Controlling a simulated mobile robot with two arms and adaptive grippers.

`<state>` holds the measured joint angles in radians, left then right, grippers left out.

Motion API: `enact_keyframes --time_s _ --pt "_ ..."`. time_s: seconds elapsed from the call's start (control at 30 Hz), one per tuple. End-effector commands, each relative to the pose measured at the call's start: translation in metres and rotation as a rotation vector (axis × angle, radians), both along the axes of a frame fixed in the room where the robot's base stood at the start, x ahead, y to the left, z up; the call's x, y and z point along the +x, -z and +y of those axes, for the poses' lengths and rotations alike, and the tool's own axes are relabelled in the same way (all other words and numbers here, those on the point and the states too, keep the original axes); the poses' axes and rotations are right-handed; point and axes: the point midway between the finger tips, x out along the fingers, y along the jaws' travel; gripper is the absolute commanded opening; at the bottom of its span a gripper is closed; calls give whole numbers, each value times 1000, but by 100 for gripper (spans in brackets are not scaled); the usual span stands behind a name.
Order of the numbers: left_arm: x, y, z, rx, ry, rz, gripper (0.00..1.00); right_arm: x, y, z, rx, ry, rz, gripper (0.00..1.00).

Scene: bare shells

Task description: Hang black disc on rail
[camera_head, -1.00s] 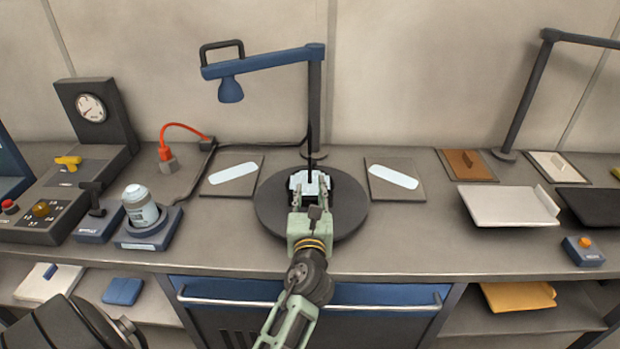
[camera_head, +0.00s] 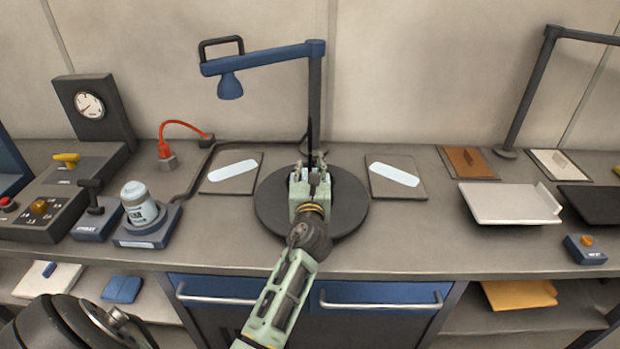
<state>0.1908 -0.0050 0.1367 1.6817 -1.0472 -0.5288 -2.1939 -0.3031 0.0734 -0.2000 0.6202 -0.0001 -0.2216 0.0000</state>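A thin black upright shape (camera_head: 309,135) stands in front of the grey post, above the round dark base (camera_head: 345,212). It looks like a disc seen edge-on, but I cannot be sure. My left gripper (camera_head: 309,170) is over the round base, pointing away from me, with its fingers apart at the foot of the thin black shape. The fingers hide what lies between them, and I cannot tell whether they touch the shape. A blue arm (camera_head: 265,61) on the grey post reaches left above, with a black loop at its end.
Grey plates with pale labels lie left (camera_head: 232,173) and right (camera_head: 397,178) of the round base. A white tray (camera_head: 510,205) lies to the right. A jar (camera_head: 139,205) and an orange cable (camera_head: 185,125) are on the left. A dark post (camera_head: 525,95) stands at right.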

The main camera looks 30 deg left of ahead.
Motion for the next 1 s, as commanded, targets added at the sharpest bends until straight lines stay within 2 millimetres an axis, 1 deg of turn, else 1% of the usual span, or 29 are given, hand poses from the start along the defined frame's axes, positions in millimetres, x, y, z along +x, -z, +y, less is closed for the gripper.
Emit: enact_keyframes --time_s 0.1,0.3,0.6,0.67,0.9,1.0 --pt "1 0 1 0 0 0 30 -4 0 -4 -6 -2 6 0" --pt "1 0 1 0 0 0 30 -2 0 -8 -9 -3 3 0" --pt "1 0 1 0 0 0 4 3 0 -8 -9 -3 -4 0" --pt "1 0 1 0 0 0 0 3 0 -8 -8 -3 -5 0" --pt "1 0 1 1 0 1 0 3 0 -7 -8 -3 -6 0" --pt "1 -3 1 1 0 -1 0 4 -3 -7 -7 -2 -6 0"
